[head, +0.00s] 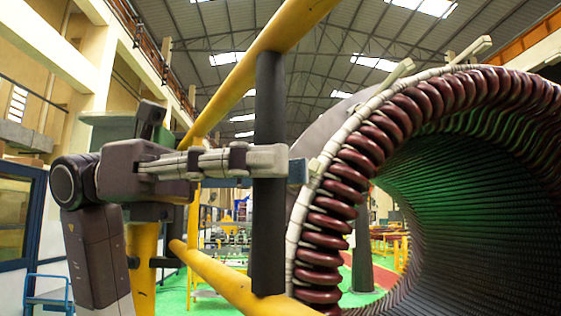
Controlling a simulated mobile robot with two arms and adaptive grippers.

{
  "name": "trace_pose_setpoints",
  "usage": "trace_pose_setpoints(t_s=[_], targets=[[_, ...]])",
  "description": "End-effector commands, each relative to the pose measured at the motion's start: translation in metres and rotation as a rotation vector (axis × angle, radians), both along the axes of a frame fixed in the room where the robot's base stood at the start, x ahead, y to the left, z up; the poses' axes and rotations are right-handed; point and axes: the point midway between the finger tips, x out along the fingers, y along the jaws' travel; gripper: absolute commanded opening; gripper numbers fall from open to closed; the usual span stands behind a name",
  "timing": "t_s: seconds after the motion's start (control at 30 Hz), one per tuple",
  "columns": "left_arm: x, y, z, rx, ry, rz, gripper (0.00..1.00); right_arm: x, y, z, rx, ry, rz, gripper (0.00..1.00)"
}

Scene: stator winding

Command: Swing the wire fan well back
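A yellow tubular frame (225,277) with a black upright bar (269,95) stands close in front of me. I take it for the wire fan, though no wires show on it. My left gripper (270,165) reaches in from the left at the bar's mid-height. The gripper looks shut around the bar. The far finger is mostly hidden. My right gripper is not in view.
A large stator with dark red coil ends (330,222) and a pale rim fills the right, just beyond the bar. A yellow post (142,268) stands behind my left arm. A blue trolley (47,292) is at lower left. Green floor shows between.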

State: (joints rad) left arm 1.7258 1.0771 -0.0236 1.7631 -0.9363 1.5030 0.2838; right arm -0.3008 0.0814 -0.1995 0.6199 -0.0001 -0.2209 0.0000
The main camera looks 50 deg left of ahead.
Motion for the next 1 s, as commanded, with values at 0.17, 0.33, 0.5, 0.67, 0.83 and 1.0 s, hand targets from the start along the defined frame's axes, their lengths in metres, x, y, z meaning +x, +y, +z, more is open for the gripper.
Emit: trace_pose_setpoints(t_s=[0.17,0.33,0.5,0.67,0.83,1.0], targets=[[-0.001,-0.001,0.0,0.002,-0.001,-0.002,0.39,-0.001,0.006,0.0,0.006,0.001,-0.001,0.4],[-0.003,0.003,0.0,0.001,-0.002,-0.002,0.39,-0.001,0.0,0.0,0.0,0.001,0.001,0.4],[-0.014,0.027,0.0,-0.003,-0.001,0.0,0.39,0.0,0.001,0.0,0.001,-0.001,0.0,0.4],[-0.029,0.061,0.0,-0.005,-0.002,0.001,0.39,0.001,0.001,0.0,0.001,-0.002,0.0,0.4],[-0.043,0.091,-0.001,-0.005,-0.002,0.001,0.39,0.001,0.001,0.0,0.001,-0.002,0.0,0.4],[-0.051,0.109,-0.001,-0.003,-0.003,-0.001,0.39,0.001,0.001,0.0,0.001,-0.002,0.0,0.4]])
